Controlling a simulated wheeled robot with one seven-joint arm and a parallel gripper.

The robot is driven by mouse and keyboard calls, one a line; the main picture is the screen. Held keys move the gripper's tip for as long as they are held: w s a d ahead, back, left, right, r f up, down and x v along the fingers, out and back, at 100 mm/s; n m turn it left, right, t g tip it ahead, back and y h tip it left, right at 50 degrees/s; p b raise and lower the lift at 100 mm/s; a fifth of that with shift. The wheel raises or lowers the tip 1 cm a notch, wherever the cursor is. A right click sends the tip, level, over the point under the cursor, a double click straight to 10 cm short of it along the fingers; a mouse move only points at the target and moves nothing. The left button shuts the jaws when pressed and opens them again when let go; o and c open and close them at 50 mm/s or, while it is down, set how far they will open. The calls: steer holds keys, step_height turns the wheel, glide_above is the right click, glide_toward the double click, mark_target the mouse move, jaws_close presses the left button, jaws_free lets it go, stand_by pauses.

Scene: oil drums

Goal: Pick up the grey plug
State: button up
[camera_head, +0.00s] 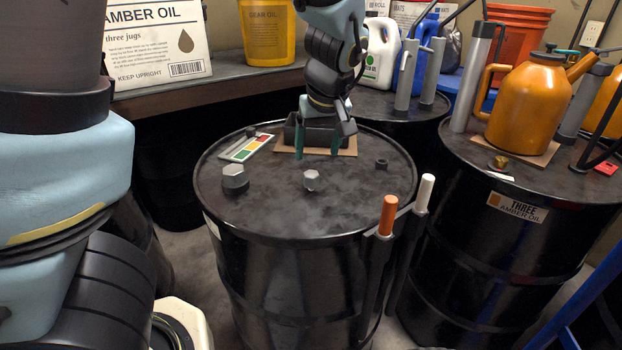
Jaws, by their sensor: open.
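Two grey hex-headed pieces stand on the near black drum (270,210). The larger grey plug (234,177), with a dark base, is at the left. A smaller grey plug (311,180) is near the middle of the lid. I cannot tell which one the task names. My gripper (317,154) points down over the back part of the lid, behind the smaller plug. Its two teal fingers are apart, and I see nothing held between them. It is apart from both grey pieces in the picture; its exact height above the lid is hard to judge.
A cardboard piece (346,146) lies under my gripper. A colour-marked card (245,147) and a small black ring (381,164) are on the lid. Orange (388,214) and white (424,192) capped tubes rise at its right edge. An orange jug (525,105) stands on the right drum.

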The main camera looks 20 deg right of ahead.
mark_target(312, 175)
steer(key=x, duration=0.4)
steer(key=shift+w+f, duration=0.1)
steer(key=shift+f, duration=0.3)
steer(key=shift+p+x, duration=0.4)
steer(key=shift+x, duration=2.3)
steer(key=shift+a+f, duration=0.1)
steer(key=shift+a, duration=0.1)
jaws_close()
